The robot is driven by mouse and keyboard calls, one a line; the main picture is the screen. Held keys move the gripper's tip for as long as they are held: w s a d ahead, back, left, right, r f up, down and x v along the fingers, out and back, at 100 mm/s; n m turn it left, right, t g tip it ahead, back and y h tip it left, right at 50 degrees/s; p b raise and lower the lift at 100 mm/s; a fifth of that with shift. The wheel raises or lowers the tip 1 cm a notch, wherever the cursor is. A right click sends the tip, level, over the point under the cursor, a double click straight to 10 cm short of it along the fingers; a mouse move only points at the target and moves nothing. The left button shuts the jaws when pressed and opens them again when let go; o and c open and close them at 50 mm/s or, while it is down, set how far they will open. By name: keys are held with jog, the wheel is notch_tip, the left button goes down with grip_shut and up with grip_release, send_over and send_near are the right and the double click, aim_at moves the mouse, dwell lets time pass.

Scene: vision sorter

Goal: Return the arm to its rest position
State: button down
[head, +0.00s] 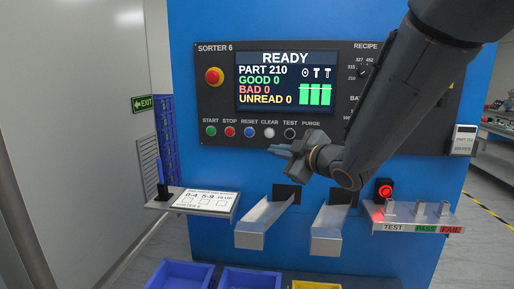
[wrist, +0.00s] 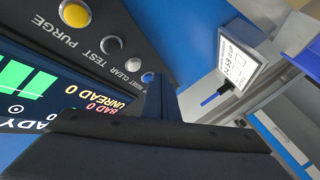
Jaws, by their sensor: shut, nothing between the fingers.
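My arm (head: 400,95) reaches in from the upper right of the head view, across the right part of the sorter's panel. My gripper (head: 276,150) is shut and empty in front of the panel, just below the button row, pointing left. In the wrist view my gripper (wrist: 160,95) shows dark against the panel, with the TEST button (wrist: 111,46) and the CLEAR button (wrist: 133,65) beyond it. I cannot tell whether a fingertip touches the panel. The screen (head: 286,82) reads READY, PART 210, with GOOD, BAD and UNREAD all at 0.
Two metal chutes (head: 264,222) stick out below the gripper. A small shelf with a card (head: 205,200) and blue pen is at left. A test shelf (head: 420,219) with a red-lit sensor (head: 384,190) is at right. Blue bins (head: 180,275) and a yellow bin (head: 316,285) stand below.

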jog(key=s+d+f+m+g+h, duration=0.1)
jog(key=s+d+f+m+h, duration=0.1)
jog(key=f, duration=0.3)
jog(key=s+d+f+m+g+h, duration=0.2)
jog(key=s+d+f+m, duration=0.1)
jog(key=d+f+m, duration=0.1)
jog(key=s+d+f+m+g+h, duration=0.2)
jog(key=s+d+f+h, duration=0.1)
jog(key=f, duration=0.3)
jog(key=shift+d+m, duration=0.4)
jog(key=s+f+m+g, duration=0.3)
jog(key=s+f+g, duration=0.1)
jog(key=s, duration=0.5)
jog(key=s+f+m+g, duration=0.3)
jog(key=s+f+g, duration=0.1)
jog(key=s, duration=0.5)
jog(key=shift+s+d+f+h, duration=0.2)
jog(key=shift+s+d+h, duration=0.1)
jog(key=shift+s+h, duration=0.1)
